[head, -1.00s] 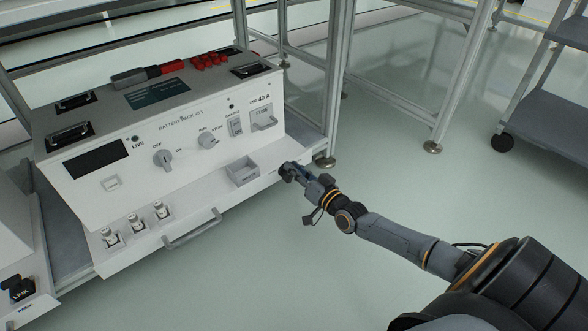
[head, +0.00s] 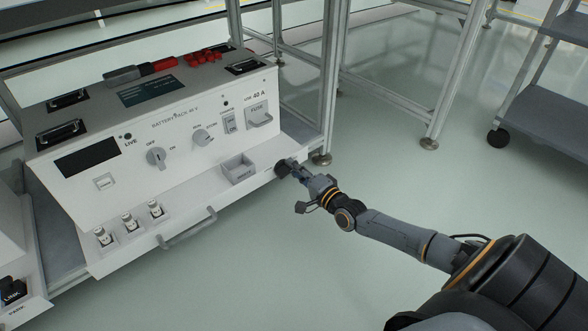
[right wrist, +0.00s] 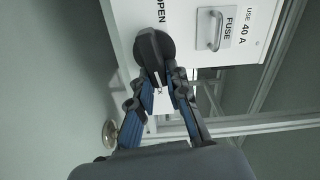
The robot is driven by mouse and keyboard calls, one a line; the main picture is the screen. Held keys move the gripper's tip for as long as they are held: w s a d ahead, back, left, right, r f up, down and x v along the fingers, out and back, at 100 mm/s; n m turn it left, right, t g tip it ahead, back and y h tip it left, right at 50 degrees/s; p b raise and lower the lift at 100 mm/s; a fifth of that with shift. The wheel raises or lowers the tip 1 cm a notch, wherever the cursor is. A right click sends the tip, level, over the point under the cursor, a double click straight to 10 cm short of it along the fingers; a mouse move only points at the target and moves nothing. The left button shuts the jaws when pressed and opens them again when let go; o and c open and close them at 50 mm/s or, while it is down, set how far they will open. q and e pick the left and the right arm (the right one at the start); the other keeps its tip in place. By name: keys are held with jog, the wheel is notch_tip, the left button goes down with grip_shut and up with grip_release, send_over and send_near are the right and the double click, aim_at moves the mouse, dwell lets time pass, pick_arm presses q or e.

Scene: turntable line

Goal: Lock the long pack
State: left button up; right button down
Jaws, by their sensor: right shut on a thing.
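My left gripper is not in view.
A bench leg (head: 327,80) stands right of the knob. Open floor lies in front.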

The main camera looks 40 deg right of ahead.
jog(key=shift+f+m, duration=0.25)
jog(key=shift+m, duration=0.85)
jog(key=c, duration=1.3)
grip_release()
jog(key=s+d, duration=0.1)
jog(key=s, duration=1.1)
